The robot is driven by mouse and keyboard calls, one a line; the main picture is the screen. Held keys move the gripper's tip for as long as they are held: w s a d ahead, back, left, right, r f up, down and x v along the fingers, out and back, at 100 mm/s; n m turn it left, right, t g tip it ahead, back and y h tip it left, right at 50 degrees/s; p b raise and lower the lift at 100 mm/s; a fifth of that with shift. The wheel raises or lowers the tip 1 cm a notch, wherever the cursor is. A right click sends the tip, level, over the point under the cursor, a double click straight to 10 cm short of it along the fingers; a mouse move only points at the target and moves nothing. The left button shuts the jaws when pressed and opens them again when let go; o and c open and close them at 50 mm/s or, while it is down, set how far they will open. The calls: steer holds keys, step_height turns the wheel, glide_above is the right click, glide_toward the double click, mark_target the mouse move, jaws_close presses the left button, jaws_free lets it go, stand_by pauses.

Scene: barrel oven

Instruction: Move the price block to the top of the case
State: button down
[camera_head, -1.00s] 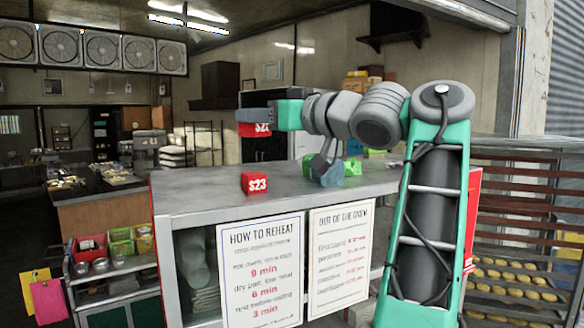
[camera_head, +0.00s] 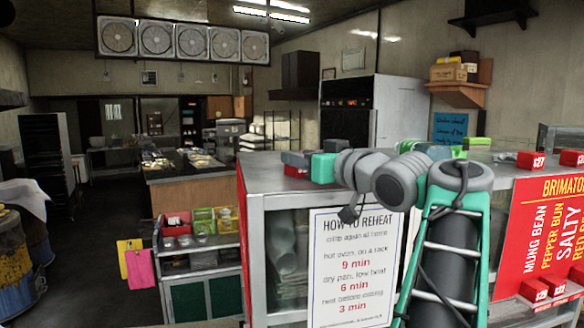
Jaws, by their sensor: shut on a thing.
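The case (camera_head: 261,172) has a grey metal top and glass sides, with its near left corner in front of me. My gripper (camera_head: 293,159) is over the left end of the top, shut on a red price block (camera_head: 294,171). The block shows just below the fingers, and its printed figure cannot be read. I cannot tell whether its underside touches the top. My arm hides part of the case top behind it.
More red price blocks stand on the right, one marked $27 (camera_head: 531,160), with several lower down (camera_head: 534,290). A how-to-reheat sign (camera_head: 355,265) covers the case front. A side shelf with colored bins (camera_head: 203,222) stands at left.

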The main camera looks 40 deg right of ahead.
steer(key=shift+s+r, duration=0.1)
steer(key=shift+s, duration=0.1)
steer(key=shift+w+f, duration=0.1)
steer(key=shift+f, duration=0.2)
steer(key=c, duration=0.8)
jaws_free()
steer(key=shift+r, duration=0.1)
